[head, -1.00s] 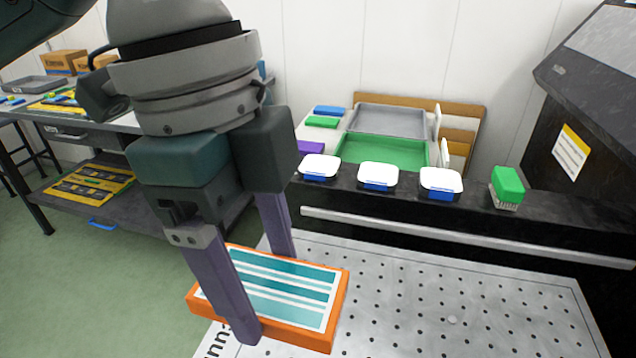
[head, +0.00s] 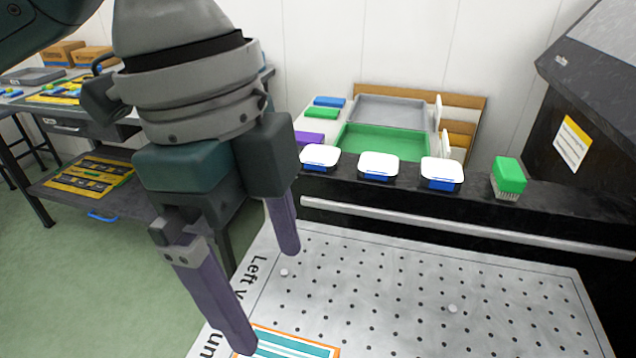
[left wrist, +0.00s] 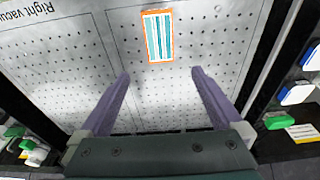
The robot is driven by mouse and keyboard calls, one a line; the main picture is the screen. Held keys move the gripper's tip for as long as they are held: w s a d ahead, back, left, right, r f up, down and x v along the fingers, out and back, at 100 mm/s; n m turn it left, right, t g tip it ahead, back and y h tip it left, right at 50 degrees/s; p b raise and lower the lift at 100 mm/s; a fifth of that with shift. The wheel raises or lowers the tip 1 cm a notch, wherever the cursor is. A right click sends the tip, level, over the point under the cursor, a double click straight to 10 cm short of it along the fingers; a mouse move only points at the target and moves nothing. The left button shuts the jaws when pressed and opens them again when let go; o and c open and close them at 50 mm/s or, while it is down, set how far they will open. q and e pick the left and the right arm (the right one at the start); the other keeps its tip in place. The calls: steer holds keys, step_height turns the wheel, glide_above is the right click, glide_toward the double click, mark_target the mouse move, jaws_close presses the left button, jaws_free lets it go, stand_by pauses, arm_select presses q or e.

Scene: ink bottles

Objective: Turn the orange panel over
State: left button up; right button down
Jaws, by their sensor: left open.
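The orange panel (head: 288,345) shows at the bottom edge of the head view, partly cut off. Its visible face has teal and white stripes inside an orange border. In the left wrist view the panel (left wrist: 158,36) lies on the perforated metal table, beyond my fingertips and apart from them. My left gripper (head: 268,298) is open and empty, with its purple fingers pointing down above the table's left part. Its fingers also show spread in the left wrist view (left wrist: 161,73). My right gripper is not in view.
The perforated table (head: 400,290) is largely clear to the right. Behind it, a black ledge (head: 400,207) carries white-and-blue boxes (head: 378,167) and a green brush (head: 508,176). Green (head: 385,143) and grey trays stand farther back. A dark machine (head: 600,100) stands at right.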

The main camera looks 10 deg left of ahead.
arm_select(q)
step_height(320, 180, up, 10)
steer(key=a+p, duration=0.1)
steer(key=shift+a, duration=0.25)
steer(key=shift+f, duration=0.15)
